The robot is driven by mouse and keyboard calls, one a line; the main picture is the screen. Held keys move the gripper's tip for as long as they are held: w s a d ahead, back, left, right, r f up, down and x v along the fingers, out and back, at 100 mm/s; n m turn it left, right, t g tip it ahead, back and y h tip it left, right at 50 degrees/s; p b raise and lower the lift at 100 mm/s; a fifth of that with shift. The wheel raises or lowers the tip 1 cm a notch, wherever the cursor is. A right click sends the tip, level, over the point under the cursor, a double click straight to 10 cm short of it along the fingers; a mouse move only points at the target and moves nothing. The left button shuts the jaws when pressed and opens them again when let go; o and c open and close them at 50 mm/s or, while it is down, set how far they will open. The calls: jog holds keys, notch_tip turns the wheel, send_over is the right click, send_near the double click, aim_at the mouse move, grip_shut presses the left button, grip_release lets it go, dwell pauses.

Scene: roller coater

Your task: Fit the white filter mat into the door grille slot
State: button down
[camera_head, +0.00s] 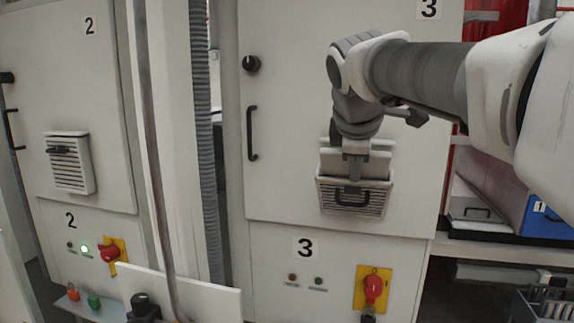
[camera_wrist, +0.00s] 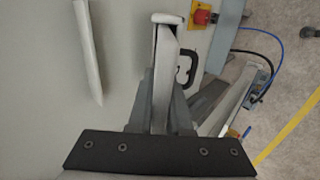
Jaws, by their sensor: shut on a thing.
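The door grille (camera_head: 353,199) is a pale louvred box with a black handle, low on the door of cabinet 3. My gripper (camera_head: 355,170) points down just above it, shut on the white filter mat (camera_head: 334,162). The mat is upright at the grille's top, and its lower part is hidden behind the grille front. In the wrist view my gripper (camera_wrist: 160,98) holds the mat (camera_wrist: 159,90) edge-on, in line with the grille (camera_wrist: 170,19). How deep the mat sits in the slot I cannot tell.
Cabinet 2 has a similar grille (camera_head: 70,163) with a dark handle. A black door handle (camera_head: 252,133) is left of my arm. A red switch on yellow (camera_head: 373,288) is below the grille. A blue bin (camera_head: 545,216) stands on the right shelf.

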jog(key=shift+b+x, duration=0.35)
jog(key=shift+x, duration=1.05)
jog(key=c, duration=0.8)
grip_release()
jog(key=shift+f, duration=0.1)
jog(key=shift+o, duration=0.2)
jog(key=shift+s, duration=0.1)
jog(key=v, duration=1.7)
jog(key=shift+r, duration=0.35)
jog(key=shift+s, duration=0.15)
jog(key=s+f+m+y+b, duration=0.1)
jog(key=s+f+m, duration=0.3)
jog(key=f, duration=0.7)
jog(key=s+d+f+m+g+b, duration=0.1)
jog(key=s+f+m, duration=0.4)
jog(key=f, duration=0.7)
jog(key=s+f+m+g+y+b, duration=0.1)
jog(key=s+f+m, duration=0.4)
jog(key=f, duration=0.7)
jog(key=shift+s+d+f+y, duration=0.2)
jog(key=shift+s+d+y, duration=0.05)
jog(key=shift+y, duration=0.05)
